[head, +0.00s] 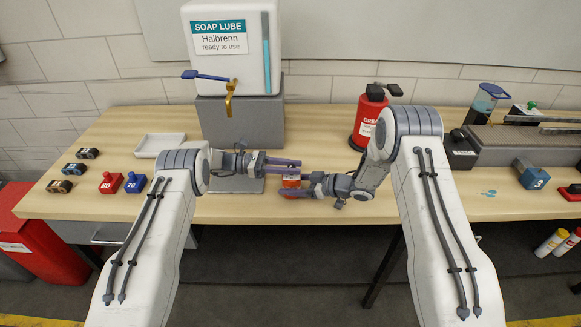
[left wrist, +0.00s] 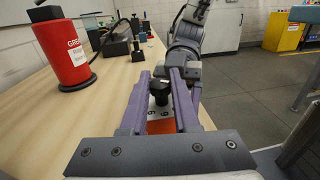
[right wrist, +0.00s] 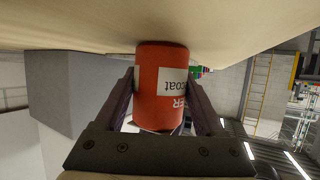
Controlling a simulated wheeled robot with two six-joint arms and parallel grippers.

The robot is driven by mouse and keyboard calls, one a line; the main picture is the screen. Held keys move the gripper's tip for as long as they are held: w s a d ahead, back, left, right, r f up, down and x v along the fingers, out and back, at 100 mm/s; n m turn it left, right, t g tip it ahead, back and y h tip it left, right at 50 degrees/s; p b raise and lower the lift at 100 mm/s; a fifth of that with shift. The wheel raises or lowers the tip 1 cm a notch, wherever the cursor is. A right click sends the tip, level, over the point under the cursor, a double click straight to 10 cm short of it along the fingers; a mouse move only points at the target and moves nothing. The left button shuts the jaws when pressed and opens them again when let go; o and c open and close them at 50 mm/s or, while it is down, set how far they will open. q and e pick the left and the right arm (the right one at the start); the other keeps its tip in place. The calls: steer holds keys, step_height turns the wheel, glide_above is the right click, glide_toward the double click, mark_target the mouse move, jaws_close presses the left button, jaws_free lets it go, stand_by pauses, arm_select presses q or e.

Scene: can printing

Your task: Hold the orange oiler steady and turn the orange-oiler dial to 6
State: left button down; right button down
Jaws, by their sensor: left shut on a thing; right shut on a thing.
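The orange oiler (head: 291,182) is a small orange-red can near the table's front edge, partly hidden by both grippers. In the right wrist view the oiler (right wrist: 160,90) fills the space between the fingers, its white label upside down. My right gripper (head: 296,188) is shut on its body from the right. My left gripper (head: 294,164) is at the oiler's top, shut on the black dial knob (left wrist: 160,93). A pale plate with dark digits (left wrist: 152,113) shows below the knob; the dial's setting is not readable.
A red grease can (head: 368,125) stands behind my right arm. A soap lube tank (head: 232,50) with a brass tap stands on a grey block (head: 260,125). A white tray (head: 158,146), red and blue numbered blocks (head: 111,182) are at left. The front table edge is close.

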arm_select(q)
steer(key=shift+g, duration=0.3)
steer(key=c, duration=0.6)
jaws_free()
steer(key=shift+c, duration=0.2)
steer(key=w+a, duration=0.1)
steer(key=a, duration=0.6)
steer(key=shift+a, duration=0.2)
